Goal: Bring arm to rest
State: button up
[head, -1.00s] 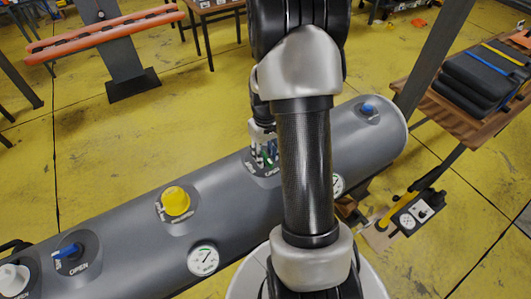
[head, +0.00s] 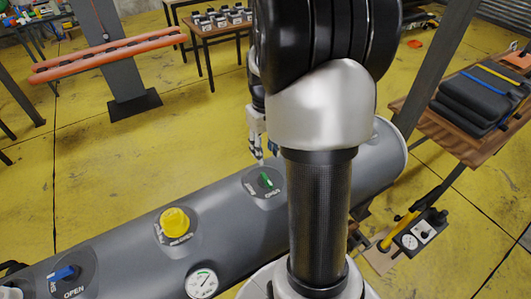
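My arm stands in the middle of the head view, with its links folded up close to the camera. My gripper (head: 257,148) shows just left of the arm, pointing down above the grey inflatable tube (head: 125,240). It is small and partly hidden by my arm, so its fingers are hard to make out. It is apart from the green-handled valve (head: 266,181), which sits on the tube just below it. I see nothing held in it.
The tube also carries a yellow cap (head: 174,221), a blue-handled valve (head: 64,272) and a gauge (head: 201,284). A wooden table (head: 465,130) with folded black fabric (head: 478,95) stands at right. A foot pump (head: 418,232) is below it. Yellow floor lies open behind the tube.

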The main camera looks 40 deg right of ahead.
jog(key=shift+a, duration=0.1)
dwell(0.4)
jog(key=s+a+r+n+t+b, duration=0.1)
jog(key=s+a+r+t, duration=0.3)
jog(key=a, duration=0.6)
jog(key=s+a+r+n+g+b, duration=0.1)
jog(key=s+a+r+b, duration=0.15)
jog(key=a+r, duration=0.5)
jog(key=s+a+f+t, duration=0.1)
jog(key=s+a+f, duration=0.1)
jog(key=s+a, duration=0.5)
jog(key=shift+f+n+t, duration=0.2)
jog(key=shift+n+t, duration=0.1)
